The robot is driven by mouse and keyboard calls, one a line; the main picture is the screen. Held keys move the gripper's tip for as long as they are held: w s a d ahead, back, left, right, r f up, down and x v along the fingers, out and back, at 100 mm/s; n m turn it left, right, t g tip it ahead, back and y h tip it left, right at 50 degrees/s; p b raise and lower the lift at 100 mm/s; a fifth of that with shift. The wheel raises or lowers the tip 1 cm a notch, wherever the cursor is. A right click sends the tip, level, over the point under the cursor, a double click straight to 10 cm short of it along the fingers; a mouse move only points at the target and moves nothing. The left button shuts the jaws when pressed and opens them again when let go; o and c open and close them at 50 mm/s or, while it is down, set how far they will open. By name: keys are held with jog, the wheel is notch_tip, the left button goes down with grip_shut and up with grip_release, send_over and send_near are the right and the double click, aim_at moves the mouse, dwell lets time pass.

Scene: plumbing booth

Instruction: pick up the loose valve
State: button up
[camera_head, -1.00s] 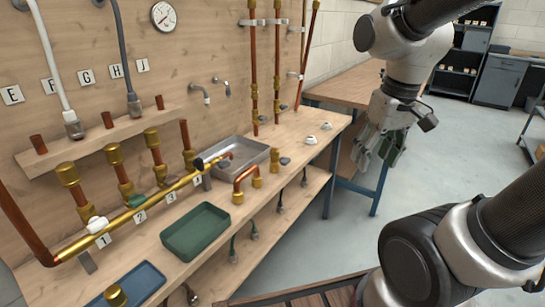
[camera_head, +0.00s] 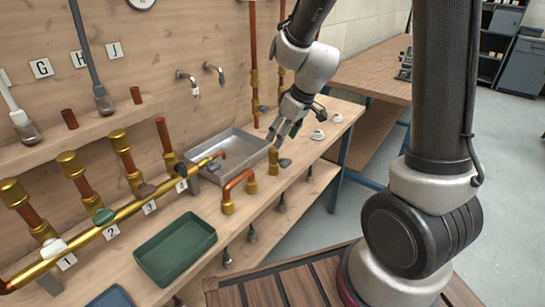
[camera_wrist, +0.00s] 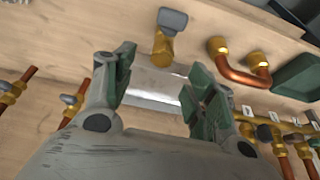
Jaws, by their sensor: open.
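A loose valve (camera_head: 273,163) with a brass body and a grey handle stands on the bench beside a bent copper pipe piece. In the wrist view the valve (camera_wrist: 162,48) shows beyond my fingertips, near the middle top, with its grey handle toward the upper edge. My gripper (camera_head: 286,129) is above the bench, just over and slightly beyond the valve. In the wrist view my gripper (camera_wrist: 160,76) has its two green-padded fingers spread, with nothing between them. The valve is apart from the fingers.
A grey metal tray (camera_head: 231,172) lies left of the valve. The bent copper pipe (camera_head: 238,181) with brass ends stands close by. A green tray (camera_head: 176,250) sits nearer the front. White round fittings (camera_head: 318,134) lie to the right. Vertical copper pipes (camera_head: 254,60) rise behind.

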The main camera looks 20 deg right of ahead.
aim_at(275, 148)
jog(key=x, duration=0.8)
jog(key=shift+s+a, duration=0.1)
jog(key=shift+r, duration=0.1)
jog(key=shift+c, duration=0.2)
grip_shut()
notch_tip(275, 148, up, 15)
dwell(0.6)
jog(key=shift+f, duration=0.25)
